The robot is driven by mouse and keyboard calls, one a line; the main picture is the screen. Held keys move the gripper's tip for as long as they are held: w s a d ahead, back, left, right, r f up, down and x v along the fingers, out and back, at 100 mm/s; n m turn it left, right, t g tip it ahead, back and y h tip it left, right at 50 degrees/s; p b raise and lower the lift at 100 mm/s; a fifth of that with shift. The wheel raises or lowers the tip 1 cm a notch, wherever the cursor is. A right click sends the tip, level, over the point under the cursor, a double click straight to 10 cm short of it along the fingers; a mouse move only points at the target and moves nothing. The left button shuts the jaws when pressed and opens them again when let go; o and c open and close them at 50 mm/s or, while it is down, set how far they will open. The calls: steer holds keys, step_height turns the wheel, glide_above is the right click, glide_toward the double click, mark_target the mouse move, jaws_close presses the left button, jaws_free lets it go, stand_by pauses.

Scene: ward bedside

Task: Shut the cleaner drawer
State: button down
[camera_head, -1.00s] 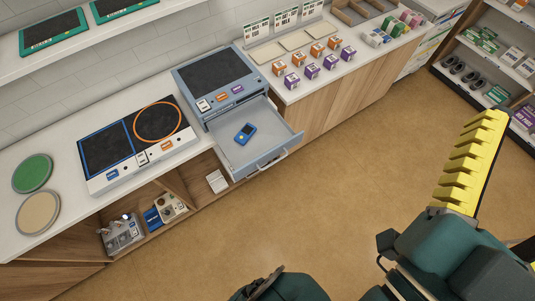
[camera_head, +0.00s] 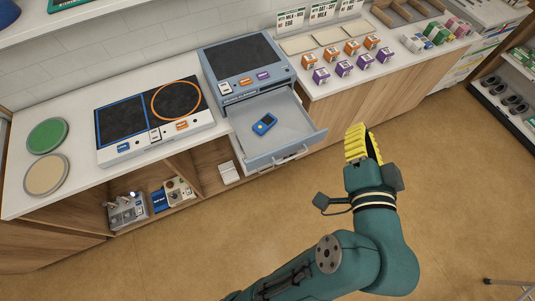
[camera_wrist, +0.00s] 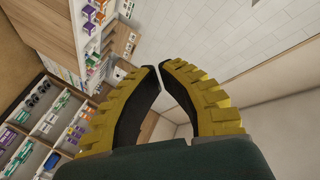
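The cleaner drawer (camera_head: 292,126) is a blue-grey tray pulled out from under a blue-grey unit with a dark top (camera_head: 240,60) on the counter. Its front panel with a bar handle (camera_head: 290,156) faces the room. A small blue handheld device (camera_head: 264,124) lies inside the drawer. My gripper (camera_head: 357,130) is to the right of the drawer front, apart from the handle, its yellow ribbed fingers pointing up in the picture. In the wrist view my gripper (camera_wrist: 158,68) has its fingertips almost together, with nothing held. The drawer does not show clearly there.
A two-zone hob (camera_head: 152,118) and round green and beige discs (camera_head: 47,136) are left of the unit. Small orange and purple boxes (camera_head: 343,68) stand on the counter to the right. Open shelves below hold devices (camera_head: 127,212). Floor in front is clear.

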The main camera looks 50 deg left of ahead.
steer(key=s+a+f+g+y+b, duration=0.25)
steer(key=f+b, duration=0.25)
steer(key=f, duration=0.5)
steer(key=s+a+f+m+g+y+b, duration=0.1)
steer(key=s+a+f+g+b, duration=0.15)
steer(key=f+b, duration=0.45)
steer(key=s+a+f+g+y+b, duration=0.1)
steer(key=s+a+f+g+b, duration=0.15)
steer(key=f, duration=0.95)
steer(key=m+y+b, duration=0.1)
steer(key=m+b, duration=0.1)
steer(key=b, duration=1)
glide_toward(262, 164)
steer(key=a, duration=0.2)
steer(key=w+a+b, duration=0.1)
steer(key=a, duration=0.5)
steer(key=shift+w+a+r+b, duration=0.1)
steer(key=shift+w+r+b, duration=0.1)
steer(key=shift+b, duration=0.2)
